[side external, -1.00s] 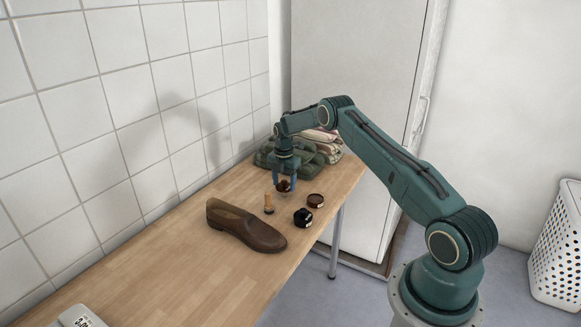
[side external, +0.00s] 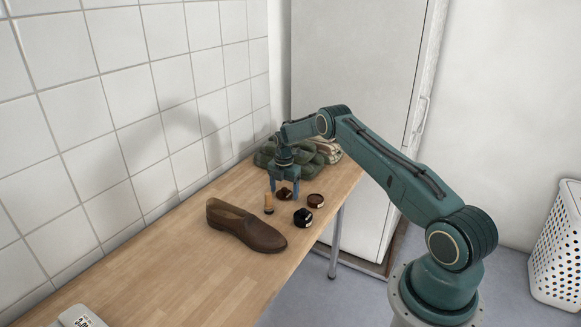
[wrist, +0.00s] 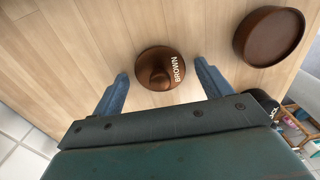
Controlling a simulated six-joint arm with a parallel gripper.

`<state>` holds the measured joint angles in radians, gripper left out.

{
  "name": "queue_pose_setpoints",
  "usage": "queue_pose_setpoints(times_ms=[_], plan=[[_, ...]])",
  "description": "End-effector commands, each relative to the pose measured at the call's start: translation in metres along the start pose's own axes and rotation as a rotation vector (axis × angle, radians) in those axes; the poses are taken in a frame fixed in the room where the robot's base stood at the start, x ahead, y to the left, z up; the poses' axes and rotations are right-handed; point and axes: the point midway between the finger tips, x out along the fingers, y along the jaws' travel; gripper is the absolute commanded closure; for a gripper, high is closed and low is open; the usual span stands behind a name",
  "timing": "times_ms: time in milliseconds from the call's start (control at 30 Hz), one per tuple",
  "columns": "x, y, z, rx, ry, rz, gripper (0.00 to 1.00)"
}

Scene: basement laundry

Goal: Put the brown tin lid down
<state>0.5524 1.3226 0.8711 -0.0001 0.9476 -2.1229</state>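A black-lidded tin (side external: 303,217) stands in front of the brown tin. A brown shoe (side external: 245,226) lies nearer the camera. Folded green cloth (side external: 268,157) lies behind my gripper.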

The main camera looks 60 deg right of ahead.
Motion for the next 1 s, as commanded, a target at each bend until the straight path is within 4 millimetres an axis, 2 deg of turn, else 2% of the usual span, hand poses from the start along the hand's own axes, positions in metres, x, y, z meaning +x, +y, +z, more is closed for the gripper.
queue_pose_setpoints(times_ms=[267,467,1000], plan=[[-0.003,0.000,0.000,0.000,0.000,0.000,0.23],[-0.018,0.001,0.000,0.000,-0.001,0.002,0.23],[-0.099,0.001,0.000,0.000,-0.001,0.002,0.23]])
